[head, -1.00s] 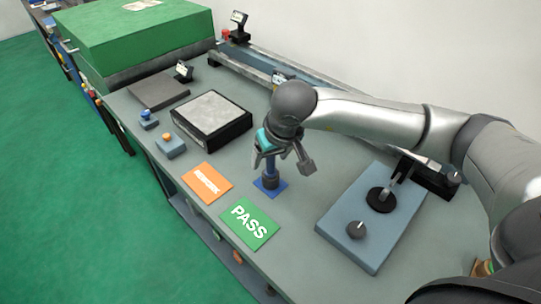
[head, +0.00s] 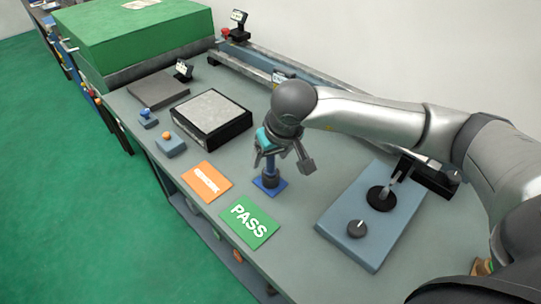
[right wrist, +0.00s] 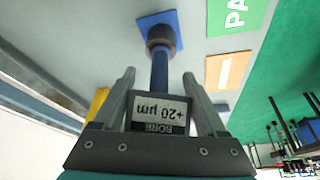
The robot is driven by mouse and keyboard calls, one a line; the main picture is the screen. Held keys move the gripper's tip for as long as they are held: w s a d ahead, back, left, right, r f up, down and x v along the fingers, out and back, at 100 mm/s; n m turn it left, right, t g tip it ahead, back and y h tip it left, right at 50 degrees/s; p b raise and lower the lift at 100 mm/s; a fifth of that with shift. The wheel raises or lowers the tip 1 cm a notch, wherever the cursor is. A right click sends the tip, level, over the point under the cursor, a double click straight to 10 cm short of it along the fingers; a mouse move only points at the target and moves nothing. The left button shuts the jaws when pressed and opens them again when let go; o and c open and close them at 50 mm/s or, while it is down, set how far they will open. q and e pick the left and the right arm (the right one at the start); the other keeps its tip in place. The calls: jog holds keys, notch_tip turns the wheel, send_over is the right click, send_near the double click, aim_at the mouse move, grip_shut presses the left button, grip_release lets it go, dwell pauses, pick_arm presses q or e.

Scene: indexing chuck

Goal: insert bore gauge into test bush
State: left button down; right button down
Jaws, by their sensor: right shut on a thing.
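My right gripper (head: 282,160) is shut on the bore gauge, whose label plate (right wrist: 160,112) reads "BORE +20 µm" between the fingers in the right wrist view. The gauge's blue shaft (right wrist: 160,70) points down from the gripper. It meets the dark round test bush (right wrist: 161,37), which stands on a blue square base (right wrist: 150,20). In the head view the shaft (head: 270,163) looks upright over the bush (head: 270,181). How deep the gauge tip sits in the bush is hidden. My left gripper is not in view.
An orange card (head: 207,182) and a green PASS card (head: 249,222) lie left of and in front of the bush. A blue fixture (head: 340,230) with a knob stands to the right. A black-edged grey plate (head: 210,112) lies behind left. Bare table surrounds the bush.

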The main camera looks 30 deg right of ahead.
grip_release()
jog(key=shift+r, duration=0.1)
